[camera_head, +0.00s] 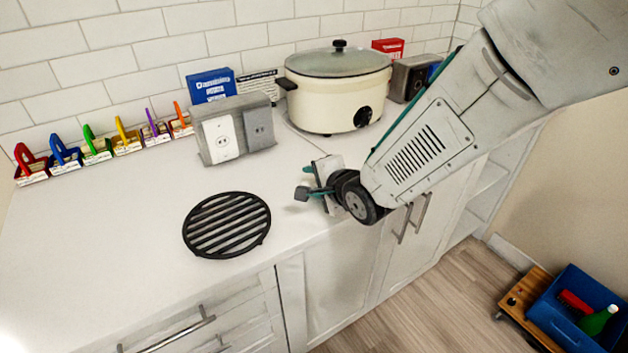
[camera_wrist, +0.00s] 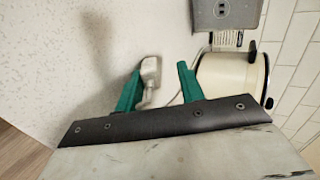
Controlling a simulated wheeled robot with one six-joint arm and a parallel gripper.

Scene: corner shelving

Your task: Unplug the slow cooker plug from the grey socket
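The slow cooker (camera_head: 338,88) is cream with a glass lid and stands at the back of the counter; part of it shows in the wrist view (camera_wrist: 228,78). The grey socket (camera_head: 259,128) is the right plate on a grey box, beside a white socket (camera_head: 222,138). No plug shows in either face; a grey plate (camera_wrist: 225,13) is at the top of the wrist view. A pale grey plug (camera_wrist: 150,70) with a cord is out of the socket, beside my gripper's left finger. My gripper (camera_wrist: 163,75) has its teal fingers apart, with a gap to the right finger.
A round black trivet (camera_head: 227,225) lies on the counter left of my gripper. Blue (camera_head: 211,85) and red (camera_head: 388,47) boxes and a toaster (camera_head: 410,77) stand along the wall. Several coloured padlock-like items line the back left. The front left counter is clear.

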